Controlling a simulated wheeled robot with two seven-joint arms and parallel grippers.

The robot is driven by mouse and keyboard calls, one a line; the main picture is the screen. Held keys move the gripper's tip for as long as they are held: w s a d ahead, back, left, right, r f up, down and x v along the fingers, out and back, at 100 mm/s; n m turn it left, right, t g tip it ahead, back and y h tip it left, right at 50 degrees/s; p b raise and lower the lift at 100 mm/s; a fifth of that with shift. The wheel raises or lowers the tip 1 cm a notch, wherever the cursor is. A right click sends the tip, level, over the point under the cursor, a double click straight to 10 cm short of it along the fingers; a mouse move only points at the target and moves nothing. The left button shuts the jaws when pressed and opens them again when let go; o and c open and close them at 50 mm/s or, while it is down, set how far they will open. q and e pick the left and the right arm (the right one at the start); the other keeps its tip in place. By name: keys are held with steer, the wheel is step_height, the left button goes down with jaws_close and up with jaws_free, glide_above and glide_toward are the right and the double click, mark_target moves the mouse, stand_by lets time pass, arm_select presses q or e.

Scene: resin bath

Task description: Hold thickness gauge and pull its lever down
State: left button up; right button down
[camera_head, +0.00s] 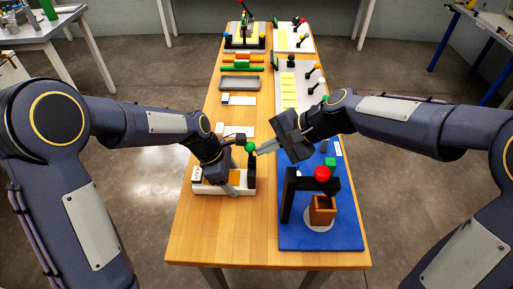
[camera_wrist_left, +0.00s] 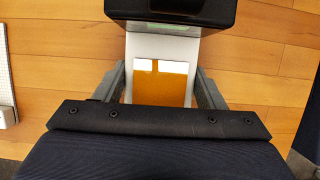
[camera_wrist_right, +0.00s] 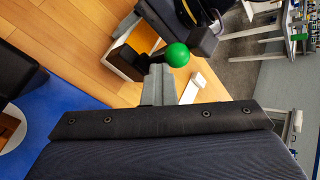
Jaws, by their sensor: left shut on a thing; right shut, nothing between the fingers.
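The thickness gauge (camera_head: 209,189) stands near the front left of the table, with a white base, an orange plate and a dark upright part. Its lever ends in a green ball (camera_head: 250,147), which also shows in the right wrist view (camera_wrist_right: 176,55). My left gripper (camera_wrist_left: 161,88) is shut on the gauge, one finger on each side of the white body with the orange plate (camera_wrist_left: 160,86). My right gripper (camera_head: 261,150) is shut and empty. Its fingertips (camera_wrist_right: 158,74) are right beside the green ball; I cannot tell whether they touch it.
A grey tray (camera_head: 239,83) lies farther back. Bare wood is free in front of the gauge.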

mark_target(252, 146)
arm_select(q)
steer(key=shift+s+d+f, duration=0.1)
steer(key=shift+s+d, duration=0.15)
steer(key=shift+d, duration=0.2)
arm_select(e)
steer(key=shift+s+a+r, duration=0.1)
steer(key=shift+a+r, duration=0.1)
steer(key=shift+a, duration=0.35)
steer(key=shift+s+a+r, duration=0.1)
steer(key=shift+a+r, duration=0.1)
steer(key=shift+a, duration=0.85)
stand_by(0.4)
arm_select(q)
steer(key=shift+a, duration=0.25)
arm_select(e)
steer(key=d, duration=0.4)
steer(key=shift+r, duration=0.35)
arm_select(q)
steer(key=shift+w, duration=0.2)
arm_select(e)
steer(key=shift+d+f, duration=0.2)
steer(key=shift+d, duration=1.05)
steer(key=shift+d+f, duration=0.2)
steer(key=shift+d, duration=1.05)
